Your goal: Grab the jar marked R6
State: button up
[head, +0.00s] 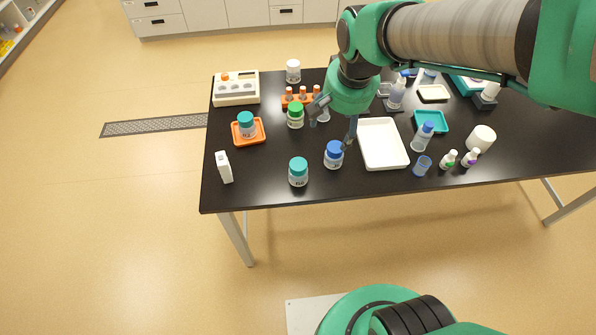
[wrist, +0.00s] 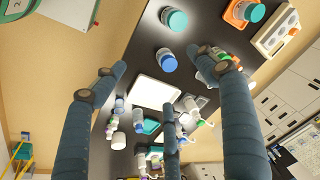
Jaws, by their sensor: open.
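A clear jar with a teal lid (head: 298,172) stands upright near the table's front edge; its small label appears to read R6. It also shows at the top of the wrist view (wrist: 174,19). My gripper (head: 332,131) is open and empty above the table, behind and to the right of this jar, close to a blue-lidded jar (head: 334,154). In the wrist view the spread fingers of the gripper (wrist: 157,62) frame the blue-lidded jar (wrist: 166,60) and a white tray. Another teal-lidded jar (head: 246,124) stands on an orange tray, and a green-lidded jar (head: 295,115) stands farther back.
The white tray (head: 383,146) lies right of the blue-lidded jar. A white box (head: 224,167) stands at the left, and the orange tray (head: 262,137) lies behind it. Several bottles and a blue cup (head: 421,166) crowd the right. The black tabletop (head: 260,190) is clear at front left.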

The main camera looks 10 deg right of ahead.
jog(key=w+a+f+m+g+p, duration=0.1)
jog(key=w+a+f, duration=0.2)
jog(key=w+f, duration=0.15)
jog(key=w+a+f+m+g, duration=0.1)
jog(key=w+a+f, duration=0.15)
jog(key=f, duration=0.25)
jog(key=m+p, duration=0.1)
send_near(297, 164)
jog(key=shift+w+a+g, duration=0.25)
jog(key=shift+w+g, duration=0.15)
jog(key=shift+w, duration=0.05)
jog(key=shift+f, duration=0.1)
notch_tip(297, 164, down, 8)
jog(key=shift+f, duration=0.25)
jog(key=shift+s+d+f+b, duration=0.15)
jog(key=shift+f+b, duration=0.1)
jog(key=shift+f, duration=1.05)
jog(key=shift+w+d+f+b, duration=0.15)
jog(key=shift+f+b, duration=0.1)
jog(key=shift+f, duration=1.05)
jog(key=shift+s, duration=0.1)
